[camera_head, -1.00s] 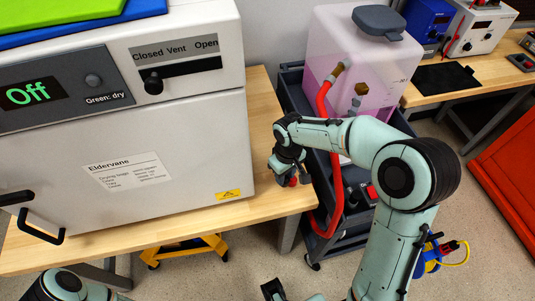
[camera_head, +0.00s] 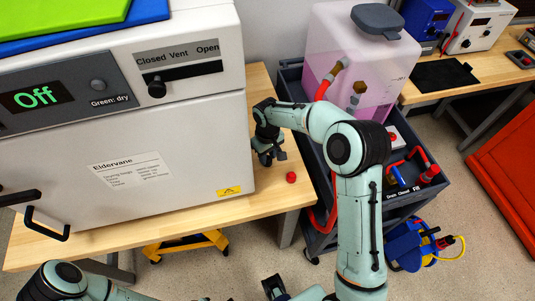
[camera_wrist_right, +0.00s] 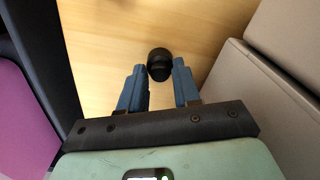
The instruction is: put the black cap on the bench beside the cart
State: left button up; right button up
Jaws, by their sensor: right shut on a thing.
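The black cap (camera_wrist_right: 159,64) is between the fingertips of my right gripper (camera_wrist_right: 160,76) in the wrist view, with the pale wood of the bench behind it. In the head view my right gripper (camera_head: 268,157) is low over the strip of bench (camera_head: 262,203) between the white oven and the cart (camera_head: 440,200). The cap cannot be made out there. Whether the cap touches the bench is unclear.
A small red cap (camera_head: 291,177) lies on the bench near the right edge, close to my gripper. The white oven (camera_head: 120,150) walls the left side. The cart carries a pink-filled tank (camera_head: 360,65) and a red hose (camera_head: 325,88).

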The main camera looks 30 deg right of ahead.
aim_at(268, 157)
jog(key=o, duration=1)
jog(key=shift+f, duration=0.1)
notch_tip(268, 157, up, 12)
jog(key=p, duration=0.1)
jog(key=shift+r, duration=0.2)
jog(key=shift+f, duration=0.1)
